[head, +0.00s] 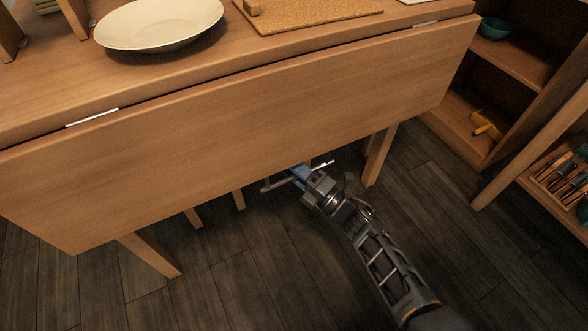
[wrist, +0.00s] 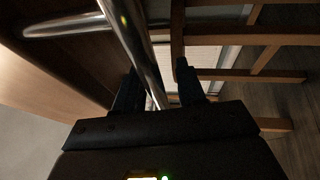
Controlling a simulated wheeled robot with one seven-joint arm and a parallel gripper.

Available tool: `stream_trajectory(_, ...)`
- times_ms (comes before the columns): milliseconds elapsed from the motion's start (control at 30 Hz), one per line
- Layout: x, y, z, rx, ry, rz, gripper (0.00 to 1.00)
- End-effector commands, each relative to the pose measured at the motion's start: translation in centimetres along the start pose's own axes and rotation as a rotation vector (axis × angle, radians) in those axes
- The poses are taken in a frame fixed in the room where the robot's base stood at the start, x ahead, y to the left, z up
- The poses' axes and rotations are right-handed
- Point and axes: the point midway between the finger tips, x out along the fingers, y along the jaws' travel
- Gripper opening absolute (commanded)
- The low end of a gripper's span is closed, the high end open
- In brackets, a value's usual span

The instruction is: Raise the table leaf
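The table leaf (head: 245,125) is a long wooden panel hanging down from the near edge of the wooden table (head: 205,55). Metal hinges show along the seam. My gripper (head: 299,173) is low at the leaf's bottom edge, right of its middle, partly hidden by the leaf. A thin metal bar (head: 324,164) shows beside it. In the wrist view, a shiny metal bar (wrist: 136,40) runs between the two dark fingers of my gripper (wrist: 158,82). The fingers stand apart with a gap at the bar. The leaf's wooden surface (wrist: 45,75) shows at left there.
A white plate (head: 158,24) and a cork board (head: 305,12) are on the tabletop. Table legs (head: 375,158) stand close to my gripper. A shelf unit with a teal bowl (head: 494,27) is at right. The dark floor in front is clear.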

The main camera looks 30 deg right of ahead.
Motion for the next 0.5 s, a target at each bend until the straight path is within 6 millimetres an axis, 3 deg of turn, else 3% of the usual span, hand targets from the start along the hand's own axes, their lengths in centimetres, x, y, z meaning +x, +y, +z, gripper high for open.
stream_trajectory(133,-0.01,0.02,0.01,0.000,0.000,0.000,0.40)
stream_trajectory(500,-0.04,0.01,0.03,0.000,-0.001,0.000,0.04)
